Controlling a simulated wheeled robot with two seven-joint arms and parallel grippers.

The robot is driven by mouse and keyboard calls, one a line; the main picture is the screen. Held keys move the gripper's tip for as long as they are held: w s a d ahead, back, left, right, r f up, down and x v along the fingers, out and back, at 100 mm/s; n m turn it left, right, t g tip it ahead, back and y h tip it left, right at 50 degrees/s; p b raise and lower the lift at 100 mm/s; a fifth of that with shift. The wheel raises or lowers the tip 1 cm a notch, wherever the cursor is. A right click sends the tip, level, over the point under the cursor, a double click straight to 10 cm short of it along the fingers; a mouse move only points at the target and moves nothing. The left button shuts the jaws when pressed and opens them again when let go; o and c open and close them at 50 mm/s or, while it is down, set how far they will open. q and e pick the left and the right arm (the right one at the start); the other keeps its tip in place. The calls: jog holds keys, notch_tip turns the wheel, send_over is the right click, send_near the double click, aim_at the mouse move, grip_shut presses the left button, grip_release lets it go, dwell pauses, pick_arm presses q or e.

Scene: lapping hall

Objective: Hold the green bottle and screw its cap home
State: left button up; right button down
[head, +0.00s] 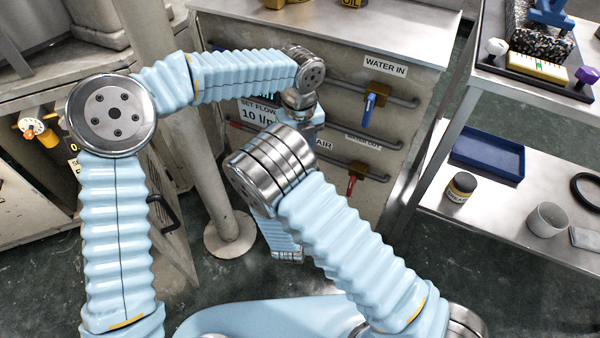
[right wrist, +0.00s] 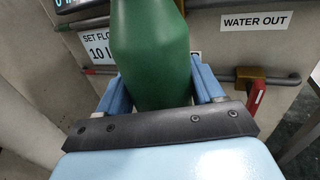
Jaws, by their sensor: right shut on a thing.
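In the right wrist view the green bottle (right wrist: 150,45) stands between the blue fingers of my right gripper (right wrist: 160,88), which is shut on it. The bottle's upper end runs out of the top of that view, and its lower part is hidden behind the dark bracket. No cap shows in either view. In the head view my right arm's large silver joint covers the area in front of the cabinet, and I see neither the bottle nor my right gripper there. My left arm reaches across from the left, and its wrist end (head: 304,108) points down behind that joint. Its fingers are largely hidden.
A grey cabinet (head: 345,95) stands ahead, with a blue-handled valve (head: 370,103) and a red-handled valve (head: 355,172). A steel trolley at right holds a blue tray (head: 487,153), a dark jar (head: 461,187) and a grey cup (head: 547,220). A post (head: 203,175) stands left.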

pick_arm(q)
jog(key=o, duration=1.3)
jog(key=shift+c, duration=0.2)
jog(key=shift+r, duration=0.1)
notch_tip(320, 180, up, 12)
